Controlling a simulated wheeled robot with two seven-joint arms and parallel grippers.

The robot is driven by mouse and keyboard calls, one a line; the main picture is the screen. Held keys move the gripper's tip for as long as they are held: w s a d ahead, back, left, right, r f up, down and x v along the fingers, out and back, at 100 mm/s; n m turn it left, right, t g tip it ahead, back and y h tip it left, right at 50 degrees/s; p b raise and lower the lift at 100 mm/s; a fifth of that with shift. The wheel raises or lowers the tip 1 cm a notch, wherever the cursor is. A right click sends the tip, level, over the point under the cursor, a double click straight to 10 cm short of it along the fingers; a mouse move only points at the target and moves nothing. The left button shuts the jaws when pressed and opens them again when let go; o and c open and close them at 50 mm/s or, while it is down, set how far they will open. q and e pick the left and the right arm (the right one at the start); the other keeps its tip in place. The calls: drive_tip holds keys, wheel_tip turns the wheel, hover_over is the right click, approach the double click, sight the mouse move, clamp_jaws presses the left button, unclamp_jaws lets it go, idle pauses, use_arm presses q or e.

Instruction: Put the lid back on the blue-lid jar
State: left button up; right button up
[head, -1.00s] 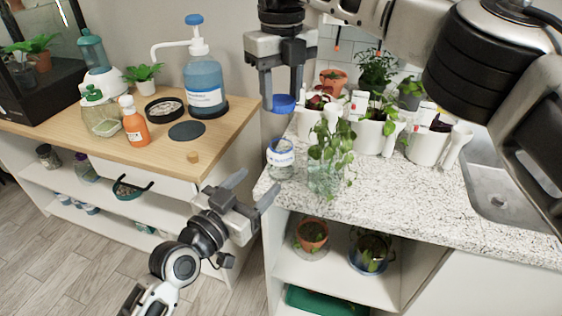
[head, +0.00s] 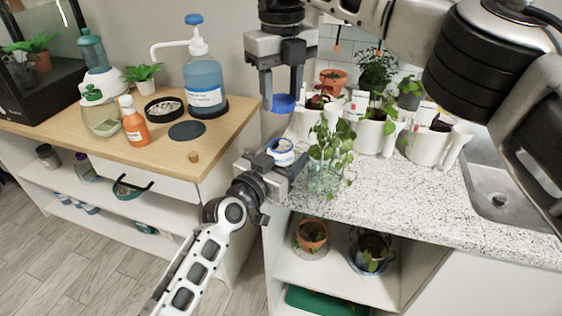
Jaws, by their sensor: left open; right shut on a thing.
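The blue lid (head: 283,103) is held between the fingers of my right gripper (head: 282,98), which points down and is shut on it. The jar (head: 281,147), clear with a white label and blue marking, stands upright and lidless near the left edge of the granite counter. The lid hangs above the jar with a gap between them. My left gripper (head: 274,163) is open and low at the jar, with its fingers on either side. It hides the jar's lower part. Whether the fingers touch the jar, I cannot tell.
A glass with a leafy cutting (head: 326,172) stands just right of the jar. White planters (head: 370,136) stand behind it, with a sink (head: 495,185) at the right. The wooden cabinet top (head: 215,140) on the left holds a blue pump bottle (head: 205,85) and an orange bottle (head: 134,124).

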use_arm(q)
drive_tip(key=c, duration=1.2)
drive_tip(key=shift+o, duration=0.2)
use_arm(e)
drive_tip(key=shift+f, duration=2.5)
drive_tip(key=shift+f, duration=0.85)
drive_tip(key=shift+f, duration=0.6)
